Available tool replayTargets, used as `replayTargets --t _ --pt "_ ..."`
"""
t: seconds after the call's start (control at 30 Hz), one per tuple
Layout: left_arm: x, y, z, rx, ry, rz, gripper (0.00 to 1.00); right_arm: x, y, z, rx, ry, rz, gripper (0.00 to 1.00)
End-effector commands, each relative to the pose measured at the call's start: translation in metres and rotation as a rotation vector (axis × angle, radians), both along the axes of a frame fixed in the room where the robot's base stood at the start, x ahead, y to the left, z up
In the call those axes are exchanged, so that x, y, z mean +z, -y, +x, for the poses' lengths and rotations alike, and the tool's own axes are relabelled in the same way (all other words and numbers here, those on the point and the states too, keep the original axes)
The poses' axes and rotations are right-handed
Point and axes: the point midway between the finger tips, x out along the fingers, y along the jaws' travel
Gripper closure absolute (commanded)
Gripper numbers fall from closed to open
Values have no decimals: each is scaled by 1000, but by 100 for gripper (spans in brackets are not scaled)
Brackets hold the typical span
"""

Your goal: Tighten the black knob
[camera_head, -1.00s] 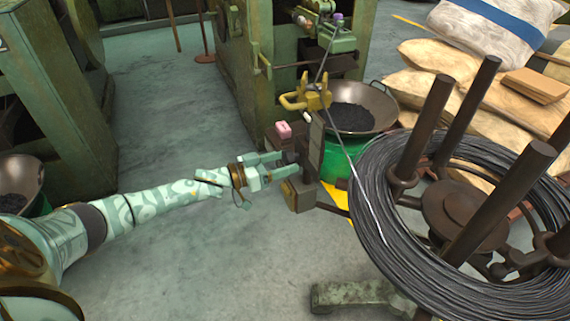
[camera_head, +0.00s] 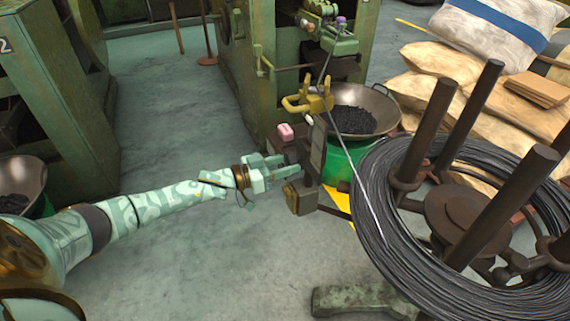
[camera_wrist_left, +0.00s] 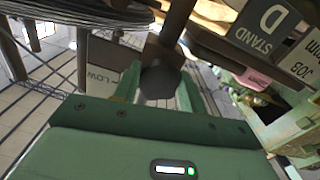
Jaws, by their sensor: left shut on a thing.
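The black knob (camera_wrist_left: 160,82) is a dark, faceted knob on a short shaft on the stand's post. In the left wrist view it sits between the two green fingers of my left gripper (camera_wrist_left: 160,92). In the head view my left gripper (camera_head: 285,164) reaches in from the left and is shut on the knob, which the fingers mostly hide. The dark upright post (camera_head: 317,150) of the stand rises just right of the fingertips. My right gripper is not in view.
A coil of black wire (camera_head: 375,240) on a reel with upright posts fills the right side. A wire strand runs up past the yellow guide (camera_head: 308,102). A bowl of dark pieces (camera_head: 385,108) stands behind the stand. The floor left of it is clear.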

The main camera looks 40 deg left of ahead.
Motion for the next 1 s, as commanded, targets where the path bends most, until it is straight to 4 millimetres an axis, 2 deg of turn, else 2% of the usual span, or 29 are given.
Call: replayTargets --t 0.37,1.0 --pt "0 -2 1 1 149 259 81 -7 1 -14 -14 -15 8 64" --pt "0 -6 2 1 452 789 81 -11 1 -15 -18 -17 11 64"
